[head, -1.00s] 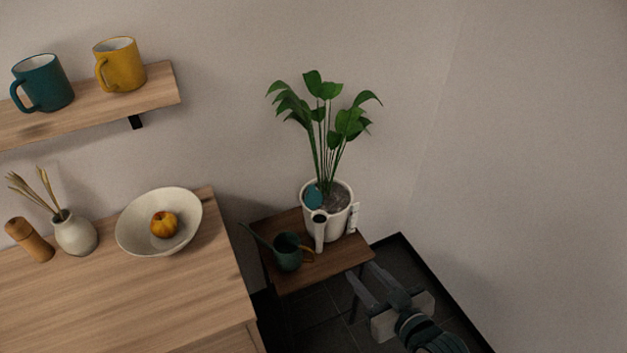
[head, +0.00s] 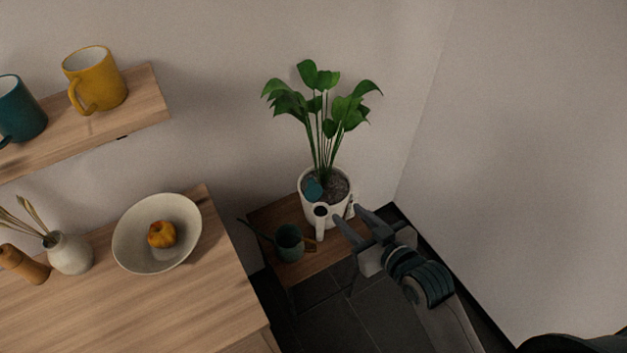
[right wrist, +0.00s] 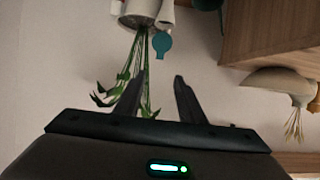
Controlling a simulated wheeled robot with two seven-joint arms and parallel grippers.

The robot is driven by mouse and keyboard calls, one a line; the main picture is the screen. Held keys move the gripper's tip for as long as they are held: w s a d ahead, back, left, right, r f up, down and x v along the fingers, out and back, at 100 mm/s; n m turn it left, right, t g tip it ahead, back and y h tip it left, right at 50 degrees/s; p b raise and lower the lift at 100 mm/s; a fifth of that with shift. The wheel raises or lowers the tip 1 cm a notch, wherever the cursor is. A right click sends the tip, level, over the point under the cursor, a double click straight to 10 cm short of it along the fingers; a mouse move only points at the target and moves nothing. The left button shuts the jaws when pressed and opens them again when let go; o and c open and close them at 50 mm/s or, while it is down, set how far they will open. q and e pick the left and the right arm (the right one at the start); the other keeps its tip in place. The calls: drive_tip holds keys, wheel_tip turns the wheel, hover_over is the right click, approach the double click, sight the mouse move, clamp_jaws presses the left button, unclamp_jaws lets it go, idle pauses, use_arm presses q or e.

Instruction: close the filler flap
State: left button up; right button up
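The white plant pot (head: 313,208) stands on a small wooden table and holds a leafy plant. A white filler tube (head: 320,221) with a dark open mouth sits on its front. The teal filler flap (head: 313,188) stands raised behind the mouth, so it is open. In the right wrist view, which is upside down, the flap (right wrist: 161,43) hangs beside the pot (right wrist: 140,8). My right gripper (head: 347,213) is open and empty, its fingers just right of the filler tube in the head view; contact cannot be told. My left gripper is not in view.
A dark green watering can (head: 289,243) stands on the small table (head: 318,262), left of my right gripper. A wooden counter (head: 150,310) with a bowl (head: 185,240) is at left. A wall rises close on the right.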

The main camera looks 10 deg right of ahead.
sight(311, 182)
drive_tip(key=p+x, duration=0.4)
drive_tip(key=x, duration=1.3)
drive_tip(key=shift+w+a, duration=0.15)
clamp_jaws()
